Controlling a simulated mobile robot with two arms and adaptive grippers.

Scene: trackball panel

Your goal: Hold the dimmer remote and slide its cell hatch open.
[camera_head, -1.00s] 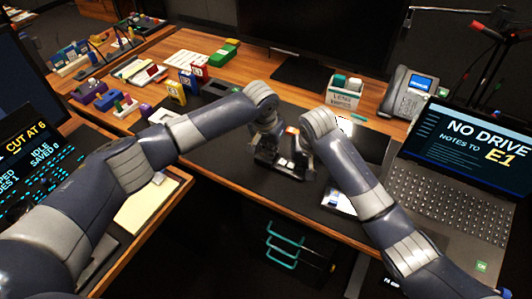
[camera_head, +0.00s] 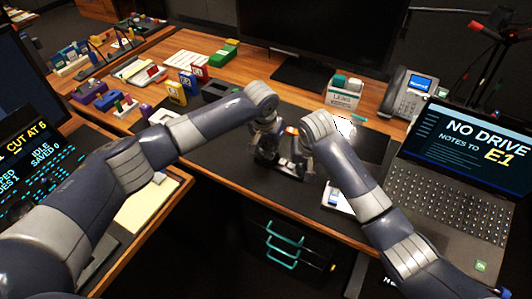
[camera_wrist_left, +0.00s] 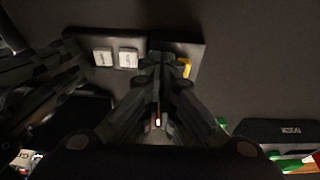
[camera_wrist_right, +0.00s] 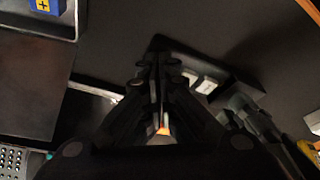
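The dimmer remote is a dark slab with two pale buttons. In the left wrist view, the remote (camera_wrist_left: 90,39) lies across the upper middle, with a yellow mark near its right end. My left gripper (camera_wrist_left: 162,62) has its fingers close together over that end and partly hides it. In the right wrist view, the remote (camera_wrist_right: 222,80) runs right from my right gripper (camera_wrist_right: 160,62), whose fingers are closed around its near end. In the head view, my left gripper (camera_head: 264,160) and right gripper (camera_head: 303,168) almost meet over the dark mat, hiding most of the remote.
A laptop (camera_head: 462,150) and desk phone (camera_head: 408,95) stand at right. A labelled box (camera_head: 343,92) and monitor stand (camera_head: 302,72) are behind the grippers. Coloured blocks (camera_head: 190,80) sit at back left. The dark mat (camera_head: 235,165) is bare left of the grippers.

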